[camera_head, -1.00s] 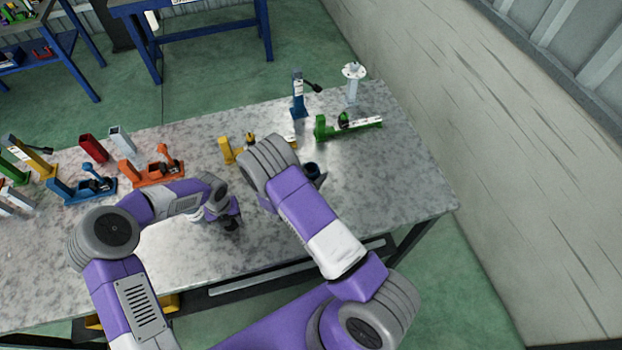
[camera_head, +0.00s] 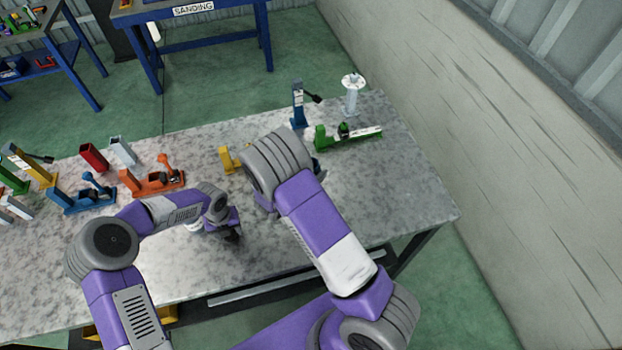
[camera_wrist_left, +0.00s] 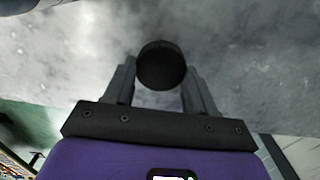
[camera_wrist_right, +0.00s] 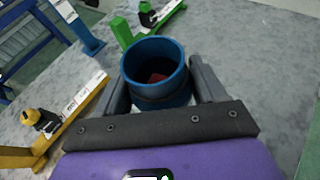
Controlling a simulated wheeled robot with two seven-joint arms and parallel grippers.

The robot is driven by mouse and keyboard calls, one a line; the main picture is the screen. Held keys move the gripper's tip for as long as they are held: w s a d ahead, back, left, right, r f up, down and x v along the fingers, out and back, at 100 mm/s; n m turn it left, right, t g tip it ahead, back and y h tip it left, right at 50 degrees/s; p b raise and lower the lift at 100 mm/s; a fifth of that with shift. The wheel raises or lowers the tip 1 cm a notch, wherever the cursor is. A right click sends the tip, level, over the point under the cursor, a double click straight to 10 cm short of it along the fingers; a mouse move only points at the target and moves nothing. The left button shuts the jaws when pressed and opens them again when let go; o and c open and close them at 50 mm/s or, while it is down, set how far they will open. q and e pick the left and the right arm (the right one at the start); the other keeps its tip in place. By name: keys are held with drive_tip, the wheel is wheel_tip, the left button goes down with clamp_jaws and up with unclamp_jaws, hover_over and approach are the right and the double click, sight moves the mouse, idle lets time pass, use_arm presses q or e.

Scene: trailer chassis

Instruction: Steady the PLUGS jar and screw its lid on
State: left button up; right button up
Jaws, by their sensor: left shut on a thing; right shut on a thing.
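A blue round open jar (camera_wrist_right: 155,75) stands between the fingers of my right gripper (camera_wrist_right: 160,84) in the right wrist view. A dark red piece (camera_wrist_right: 156,79) shows inside it. Its label is not visible. In the head view only a sliver of the jar (camera_head: 317,165) shows past my right arm, which hides that gripper. My left gripper (camera_wrist_left: 160,78) is shut on a black round lid (camera_wrist_left: 162,65) in the left wrist view. In the head view the left gripper (camera_head: 232,235) is left of the jar, over the front half of the table.
A green fixture (camera_head: 345,136), a blue upright (camera_head: 298,106) and a white stand (camera_head: 352,95) are behind the jar. A yellow fixture (camera_wrist_right: 62,125) is left of it. Orange (camera_head: 153,181) and blue (camera_head: 78,197) fixtures sit further left. The table's right side is clear.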

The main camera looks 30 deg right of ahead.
drive_tip(key=shift+r, duration=1.15)
drive_tip(key=o, duration=0.6)
drive_tip(key=c, duration=1)
drive_tip(key=shift+o, duration=0.2)
